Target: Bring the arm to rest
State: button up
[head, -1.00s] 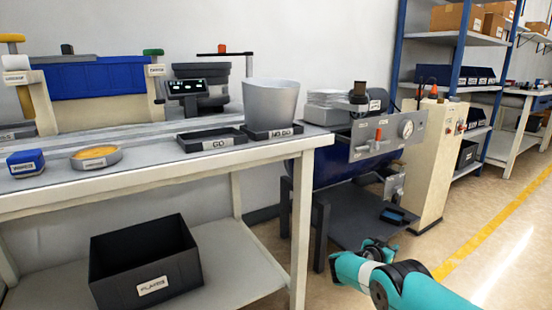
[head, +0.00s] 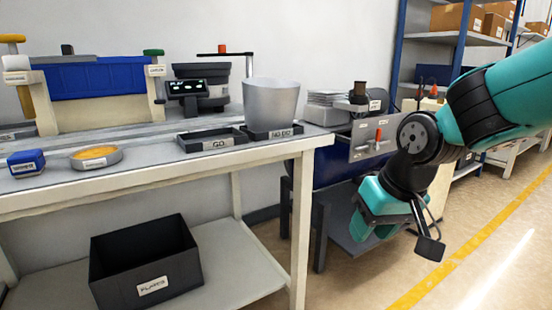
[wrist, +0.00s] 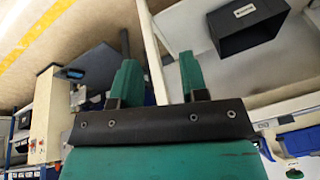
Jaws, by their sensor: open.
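My teal arm comes in from the right in the head view. It bends down at a dark joint, and my gripper (head: 374,222) hangs to the right of the workbench (head: 165,178), in front of the blue machine. In the wrist view my gripper (wrist: 159,76) shows two teal fingers standing apart with nothing between them. The gripper touches nothing that I can see. The arm hides part of the machine's panel and the cream cabinet behind it.
A grey bucket (head: 271,102) stands on the NO GO tray at the bench's right end, beside the GO tray (head: 211,139). A black bin (head: 146,270) sits on the lower shelf. Open floor (head: 475,275) lies at the lower right.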

jog(key=s+a+n+g+y, duration=0.1)
jog(key=s+n+g+y, duration=0.2)
jog(key=s, duration=1.6)
notch_tip(320, 180, up, 37)
jog(key=n+h+p, duration=0.1)
jog(key=p, duration=3.4)
jog(key=shift+f+p, duration=0.15)
jog(key=shift+p, duration=0.25)
